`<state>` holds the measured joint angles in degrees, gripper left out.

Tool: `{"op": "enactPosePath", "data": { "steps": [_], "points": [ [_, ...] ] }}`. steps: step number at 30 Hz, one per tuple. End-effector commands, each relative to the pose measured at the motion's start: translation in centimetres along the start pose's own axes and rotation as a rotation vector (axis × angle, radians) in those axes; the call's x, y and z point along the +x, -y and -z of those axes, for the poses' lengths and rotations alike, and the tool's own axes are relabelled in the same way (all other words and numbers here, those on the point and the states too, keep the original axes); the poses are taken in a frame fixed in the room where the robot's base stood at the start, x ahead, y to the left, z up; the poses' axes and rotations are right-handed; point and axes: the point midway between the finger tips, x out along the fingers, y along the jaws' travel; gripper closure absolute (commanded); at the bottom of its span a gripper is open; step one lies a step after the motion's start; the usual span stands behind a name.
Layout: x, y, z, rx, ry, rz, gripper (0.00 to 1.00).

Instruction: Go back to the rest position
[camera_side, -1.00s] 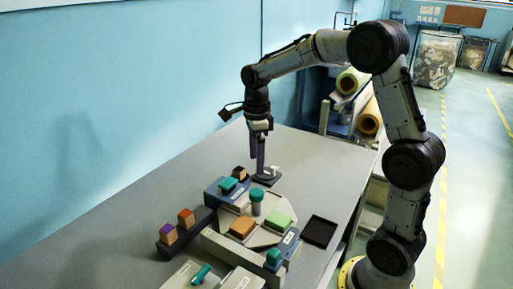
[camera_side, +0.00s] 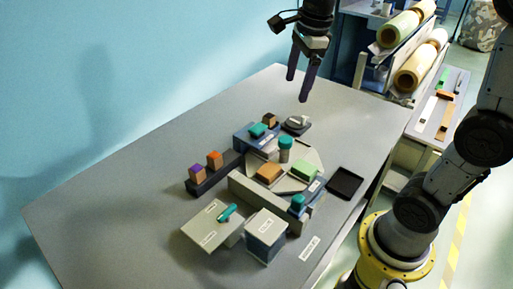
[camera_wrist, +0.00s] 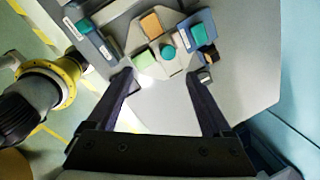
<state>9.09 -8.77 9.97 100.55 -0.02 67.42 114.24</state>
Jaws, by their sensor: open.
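My gripper (camera_side: 297,89) hangs fingers down, high above the back of the grey table (camera_side: 130,180) in the side view. Its two dark fingers are apart with nothing between them. In the wrist view the open fingers (camera_wrist: 168,80) spread over bare tabletop and the near edge of a grey many-sided plate. My gripper touches nothing.
The grey plate (camera_side: 309,160) bears an orange-tan block (camera_side: 269,173), a green block (camera_side: 304,171) and a teal-topped cylinder (camera_side: 286,147). A dark rack (camera_side: 213,175), labelled boxes (camera_side: 266,238) and a black tray (camera_side: 344,183) surround it. The table's left side is clear.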

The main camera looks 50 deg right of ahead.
Motion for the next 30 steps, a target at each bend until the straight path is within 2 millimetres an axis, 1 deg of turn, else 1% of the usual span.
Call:
{"op": "enactPosePath", "data": {
  "steps": [1,2,3,5,6,10,15,19,21,24,27,30],
  "points": [
    [-1.4,-2.0,0.1,-0.096,0.020,0.037,0.16],
    [-1.9,-3.1,0.2,-0.162,0.029,0.057,0.16],
    [-2.4,-4.5,0.5,-0.259,0.039,0.081,0.16],
    [-3.0,-6.6,0.9,-0.415,0.050,0.123,0.16],
    [-3.2,-7.9,1.2,-0.520,0.053,0.147,0.16],
    [-3.1,-11.4,2.3,-0.846,0.048,0.221,0.16],
    [-1.9,-14.8,3.7,-1.260,0.009,0.298,0.16],
    [-0.5,-16.7,4.5,-1.563,-0.038,0.333,0.16],
    [0.3,-17.3,4.9,-1.712,-0.064,0.339,0.16],
    [1.3,-17.7,5.2,-1.892,-0.093,0.331,0.16],
    [1.5,-17.6,5.1,-2.020,-0.120,0.337,0.16],
    [1.4,-17.5,5.0,-2.095,-0.139,0.344,0.16]
  ]
}}
